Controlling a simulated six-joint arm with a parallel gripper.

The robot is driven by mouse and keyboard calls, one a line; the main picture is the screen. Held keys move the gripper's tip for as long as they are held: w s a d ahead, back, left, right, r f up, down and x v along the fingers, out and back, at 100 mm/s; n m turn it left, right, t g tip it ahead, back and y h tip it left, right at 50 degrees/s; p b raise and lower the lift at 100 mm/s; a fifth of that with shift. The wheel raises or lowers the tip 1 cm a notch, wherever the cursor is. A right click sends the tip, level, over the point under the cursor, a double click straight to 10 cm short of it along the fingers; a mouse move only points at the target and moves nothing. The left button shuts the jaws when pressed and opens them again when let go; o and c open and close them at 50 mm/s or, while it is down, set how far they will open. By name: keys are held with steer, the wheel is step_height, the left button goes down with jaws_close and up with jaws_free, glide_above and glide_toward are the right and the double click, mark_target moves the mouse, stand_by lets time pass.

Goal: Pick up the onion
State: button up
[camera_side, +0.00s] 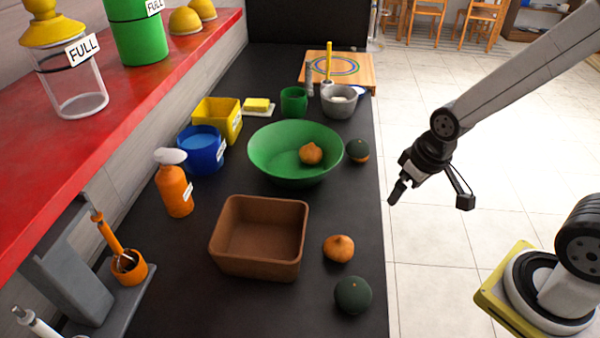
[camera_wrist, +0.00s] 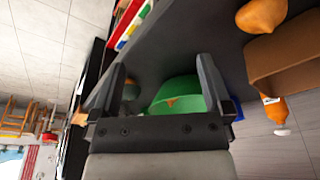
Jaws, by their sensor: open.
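An orange-brown onion (camera_side: 339,248) with a small pointed top sits on the dark counter, right of the brown box. It also appears at the top of the wrist view (camera_wrist: 262,14). A second, similar onion (camera_side: 311,154) lies inside the green bowl (camera_side: 268,140); in the wrist view, part of it shows in the bowl (camera_wrist: 178,90). My gripper (camera_side: 430,197) is open and empty. It is in the air off the counter's right edge, right of the bowl and apart from both onions. Its two dark fingers stand wide apart in the wrist view (camera_wrist: 162,78).
The brown box (camera_side: 235,262) looks empty. An orange spray bottle (camera_side: 175,190), blue tub (camera_side: 202,157) and yellow bin (camera_side: 218,112) line the left side. A grey mortar (camera_side: 338,106) stands behind.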

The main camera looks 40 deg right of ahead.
stand_by(0.7)
steer(key=n+g, duration=0.2)
steer(key=n, duration=1.5)
glide_above(359, 140)
steer(key=shift+s+a+f, duration=0.3)
steer(key=shift+s+f, duration=0.05)
steer(key=shift+f, duration=0.35)
steer(key=shift+w+d+f+n+g, duration=0.15)
steer(key=shift+w+d+n+g, duration=0.2)
steer(key=shift+n, duration=0.15)
steer(key=shift+f, duration=3.9)
steer(key=c, duration=1.1)
steer(key=shift+r, duration=0.15)
